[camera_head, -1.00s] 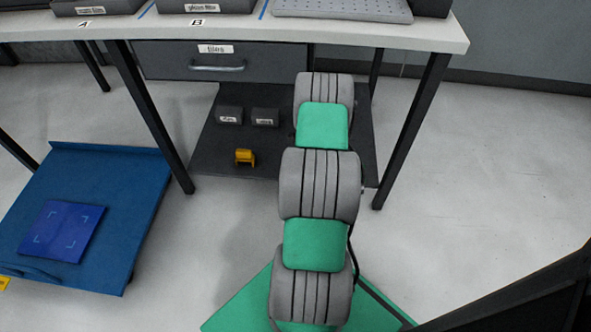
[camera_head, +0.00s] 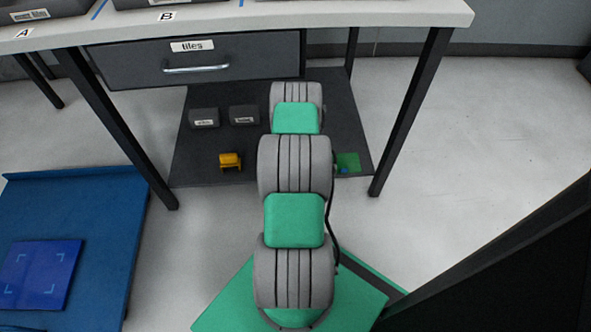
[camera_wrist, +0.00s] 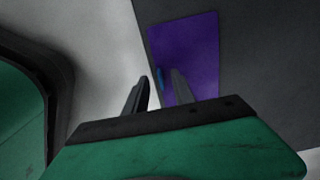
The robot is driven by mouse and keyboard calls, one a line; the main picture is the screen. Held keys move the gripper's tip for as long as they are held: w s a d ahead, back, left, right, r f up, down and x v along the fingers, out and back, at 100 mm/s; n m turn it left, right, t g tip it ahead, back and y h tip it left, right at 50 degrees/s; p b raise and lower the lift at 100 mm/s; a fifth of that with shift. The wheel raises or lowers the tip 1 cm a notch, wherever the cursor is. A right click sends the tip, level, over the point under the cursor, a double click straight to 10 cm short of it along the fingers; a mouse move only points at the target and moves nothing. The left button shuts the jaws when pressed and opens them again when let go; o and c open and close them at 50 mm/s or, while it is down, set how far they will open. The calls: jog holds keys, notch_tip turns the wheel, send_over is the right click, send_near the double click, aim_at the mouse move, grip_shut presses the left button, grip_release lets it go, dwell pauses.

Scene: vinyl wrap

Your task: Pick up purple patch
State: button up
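The purple patch (camera_wrist: 197,50) lies flat on a dark surface in the wrist view, close to that surface's left edge. A small blue bit (camera_wrist: 160,78) shows at its left side. My gripper (camera_wrist: 160,76) has its two fingers apart with nothing clearly held between them. The right finger overlaps the lower part of the patch in the picture. The left finger is seen against the pale floor. I cannot tell how high the fingers are above the patch. In the head view my arm reaches under the table and hides the gripper and the purple patch.
A dark low shelf (camera_head: 200,165) under the table holds two dark boxes (camera_head: 204,117), a yellow item (camera_head: 230,161) and a green patch (camera_head: 348,162). A drawer (camera_head: 200,60) hangs above. Table legs (camera_head: 410,110) flank it. A blue platform (camera_head: 95,200) stands left.

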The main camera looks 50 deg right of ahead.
jog(key=shift+f, duration=0.45)
jog(key=shift+r, duration=0.1)
grip_shut()
